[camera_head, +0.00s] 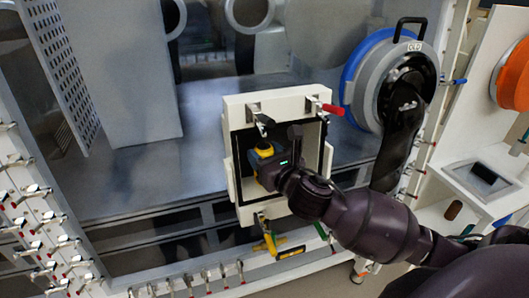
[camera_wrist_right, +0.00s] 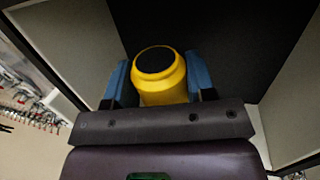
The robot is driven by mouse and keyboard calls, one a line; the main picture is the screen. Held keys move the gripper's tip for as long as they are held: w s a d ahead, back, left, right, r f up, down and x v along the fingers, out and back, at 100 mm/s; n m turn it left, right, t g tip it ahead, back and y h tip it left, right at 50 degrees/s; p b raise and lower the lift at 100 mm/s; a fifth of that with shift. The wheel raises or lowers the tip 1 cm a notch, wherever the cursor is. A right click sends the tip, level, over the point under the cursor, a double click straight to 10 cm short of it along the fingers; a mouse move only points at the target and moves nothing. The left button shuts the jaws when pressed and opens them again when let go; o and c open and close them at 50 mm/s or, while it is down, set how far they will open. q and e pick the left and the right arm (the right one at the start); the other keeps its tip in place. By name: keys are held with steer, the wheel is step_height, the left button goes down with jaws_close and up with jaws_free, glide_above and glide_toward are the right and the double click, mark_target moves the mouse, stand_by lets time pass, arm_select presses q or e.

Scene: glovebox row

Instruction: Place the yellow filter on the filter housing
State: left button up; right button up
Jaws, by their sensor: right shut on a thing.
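The yellow filter (camera_head: 264,151) is a short yellow cylinder with a dark round end; it also shows in the right wrist view (camera_wrist_right: 160,76). My right gripper (camera_head: 262,158) is shut on it, with a blue finger on each side of the filter in the wrist view. The gripper holds it inside the opening of a white box-like frame (camera_head: 228,113), which looks like the filter housing. The inside of the box is dark at the back. I cannot tell whether the filter touches the box. My left gripper does not show.
Black clamps and a red handle (camera_head: 332,109) sit on the frame's top edge. A round blue-rimmed port (camera_head: 352,75) is to its right. Yellow and green handles (camera_head: 266,240) hang below. A wall of small clamps (camera_head: 30,215) is at the left. My right arm crosses the lower right.

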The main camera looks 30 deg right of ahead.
steer(key=shift+f, duration=0.15)
steer(key=o, duration=1)
steer(key=shift+r, duration=0.3)
steer(key=s, duration=1.2)
steer(key=shift+r, duration=0.35)
